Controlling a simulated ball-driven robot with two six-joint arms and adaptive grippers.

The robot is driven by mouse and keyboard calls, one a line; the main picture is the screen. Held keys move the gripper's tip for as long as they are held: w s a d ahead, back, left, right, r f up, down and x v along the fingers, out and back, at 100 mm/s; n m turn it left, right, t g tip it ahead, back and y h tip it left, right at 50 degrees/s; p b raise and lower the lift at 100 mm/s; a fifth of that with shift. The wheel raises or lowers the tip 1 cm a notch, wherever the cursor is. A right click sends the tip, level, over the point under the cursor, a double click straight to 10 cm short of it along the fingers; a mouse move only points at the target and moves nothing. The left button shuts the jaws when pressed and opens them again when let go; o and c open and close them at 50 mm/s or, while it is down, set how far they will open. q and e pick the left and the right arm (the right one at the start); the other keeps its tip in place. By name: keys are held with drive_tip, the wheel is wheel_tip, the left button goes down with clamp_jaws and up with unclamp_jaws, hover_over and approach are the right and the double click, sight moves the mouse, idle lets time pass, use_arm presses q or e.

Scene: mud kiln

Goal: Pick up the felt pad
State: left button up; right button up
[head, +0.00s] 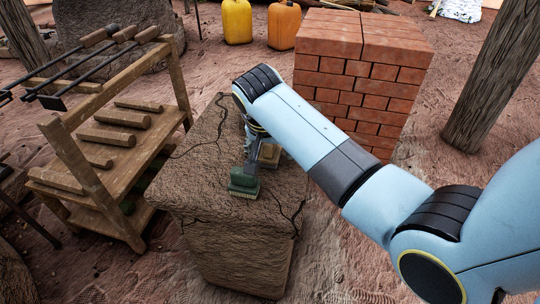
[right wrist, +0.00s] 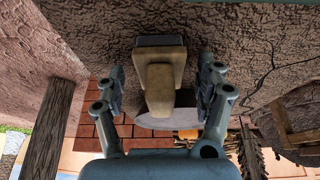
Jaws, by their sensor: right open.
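A small dark green block with a pale lower edge (head: 243,181) sits on the cracked mud block (head: 215,145); I take it for the felt pad, but cannot be sure. My right gripper (head: 258,160) reaches down right beside it and partly hides what is behind. In the right wrist view, the right gripper (right wrist: 164,80) is open, with one finger on each side of a tan, handle-like piece (right wrist: 162,78) on a dark grey slab (right wrist: 160,42). Gaps show between the fingers and this piece. My left gripper is not in view.
A wooden rack (head: 100,165) with wooden pieces and long-handled tools stands on the left. A red brick stack (head: 360,70) stands behind my right arm. Yellow (head: 237,22) and orange (head: 284,25) cans stand at the back. A wooden post (head: 495,75) rises at right.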

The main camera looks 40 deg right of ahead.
drive_tip(key=shift+r, duration=0.15)
drive_tip(key=shift+c, duration=0.2)
drive_tip(key=c, duration=1.3)
drive_tip(key=shift+r+p, duration=0.3)
drive_tip(key=shift+r, duration=0.25)
drive_tip(key=shift+c, duration=0.2)
drive_tip(key=r+p, duration=0.1)
drive_tip(key=r, duration=0.1)
drive_tip(key=d+r, duration=0.1)
drive_tip(key=r, duration=0.1)
drive_tip(key=shift+s+p, duration=0.15)
drive_tip(key=shift+p, duration=0.25)
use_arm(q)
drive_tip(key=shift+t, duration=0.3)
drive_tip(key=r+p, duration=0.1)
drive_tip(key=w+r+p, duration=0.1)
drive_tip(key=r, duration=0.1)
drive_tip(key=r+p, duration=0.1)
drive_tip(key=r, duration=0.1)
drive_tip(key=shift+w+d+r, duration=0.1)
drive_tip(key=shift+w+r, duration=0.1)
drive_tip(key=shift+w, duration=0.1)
use_arm(e)
drive_tip(key=s+d+r, duration=0.5)
drive_tip(key=d+r, duration=0.1)
drive_tip(key=d, duration=0.3)
drive_tip(key=shift+d, duration=0.2)
